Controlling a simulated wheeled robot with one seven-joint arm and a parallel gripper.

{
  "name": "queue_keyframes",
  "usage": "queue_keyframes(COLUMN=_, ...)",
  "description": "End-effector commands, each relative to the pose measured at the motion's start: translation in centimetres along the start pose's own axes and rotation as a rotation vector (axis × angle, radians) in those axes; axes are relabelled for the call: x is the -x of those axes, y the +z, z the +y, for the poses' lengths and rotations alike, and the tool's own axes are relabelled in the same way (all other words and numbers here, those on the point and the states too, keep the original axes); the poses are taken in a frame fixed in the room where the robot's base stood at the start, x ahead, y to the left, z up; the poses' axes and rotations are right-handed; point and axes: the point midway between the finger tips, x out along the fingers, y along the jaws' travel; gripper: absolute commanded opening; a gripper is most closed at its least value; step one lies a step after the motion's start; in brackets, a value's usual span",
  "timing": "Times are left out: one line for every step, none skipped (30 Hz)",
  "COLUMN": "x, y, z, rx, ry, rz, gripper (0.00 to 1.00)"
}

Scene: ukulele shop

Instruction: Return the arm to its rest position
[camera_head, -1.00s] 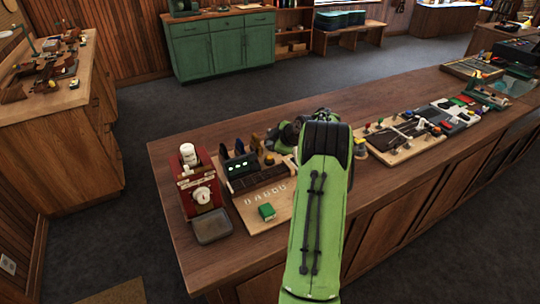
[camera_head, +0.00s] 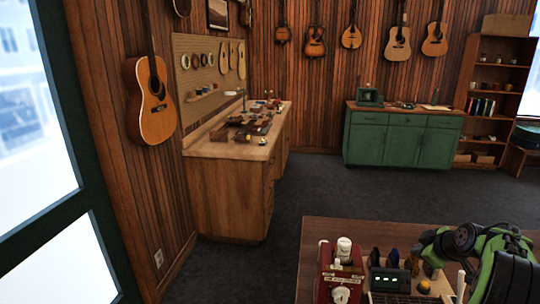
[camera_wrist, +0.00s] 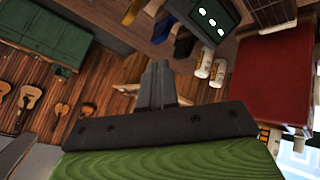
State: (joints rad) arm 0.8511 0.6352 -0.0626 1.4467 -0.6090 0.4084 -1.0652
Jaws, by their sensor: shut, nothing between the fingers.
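My green and black arm (camera_head: 497,258) shows at the lower right in the head view, bent above the wooden counter (camera_head: 318,232). My gripper itself cannot be made out there. In the wrist view my gripper (camera_wrist: 160,72) points into the room with its dark fingers together and nothing between them. The wrist picture is tilted, with the green cabinet (camera_wrist: 48,32) and guitars (camera_wrist: 32,97) at its left.
A wooden workbench (camera_head: 225,190) stands left, a green cabinet (camera_head: 400,140) at the back. Grey floor between is clear.

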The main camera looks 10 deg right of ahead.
Motion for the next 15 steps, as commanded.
queue_keyframes(x=2.3, y=-4.2, z=-2.1, rx=-0.02, ry=-0.019, rz=-0.003, gripper=0.0)
queue_keyframes(x=3.5, y=-6.0, z=-3.6, rx=-0.047, ry=-0.034, rz=-0.013, gripper=0.0)
queue_keyframes(x=5.3, y=-8.1, z=-5.7, rx=-0.083, ry=-0.05, rz=-0.028, gripper=0.0)
queue_keyframes(x=6.7, y=-9.6, z=-7.4, rx=-0.109, ry=-0.062, rz=-0.038, gripper=0.0)
queue_keyframes(x=8.1, y=-10.8, z=-9.1, rx=-0.137, ry=-0.072, rz=-0.048, gripper=0.0)
queue_keyframes(x=10.0, y=-12.2, z=-11.6, rx=-0.173, ry=-0.085, rz=-0.063, gripper=0.0)
queue_keyframes(x=11.5, y=-12.9, z=-13.5, rx=-0.201, ry=-0.094, rz=-0.075, gripper=0.0)
queue_keyframes(x=13.0, y=-13.5, z=-15.3, rx=-0.229, ry=-0.102, rz=-0.086, gripper=0.0)
queue_keyframes(x=14.9, y=-13.9, z=-17.9, rx=-0.266, ry=-0.111, rz=-0.101, gripper=0.0)
queue_keyframes(x=16.3, y=-14.0, z=-19.8, rx=-0.296, ry=-0.116, rz=-0.112, gripper=0.0)
queue_keyframes(x=17.7, y=-13.9, z=-21.6, rx=-0.325, ry=-0.121, rz=-0.124, gripper=0.0)
queue_keyframes(x=19.5, y=-13.5, z=-24.1, rx=-0.364, ry=-0.127, rz=-0.138, gripper=0.0)
queue_keyframes(x=20.8, y=-12.9, z=-25.9, rx=-0.394, ry=-0.13, rz=-0.15, gripper=0.0)
queue_keyframes(x=21.9, y=-12.2, z=-27.6, rx=-0.424, ry=-0.133, rz=-0.16, gripper=0.0)
queue_keyframes(x=23.2, y=-11.1, z=-29.6, rx=-0.462, ry=-0.135, rz=-0.174, gripper=0.0)
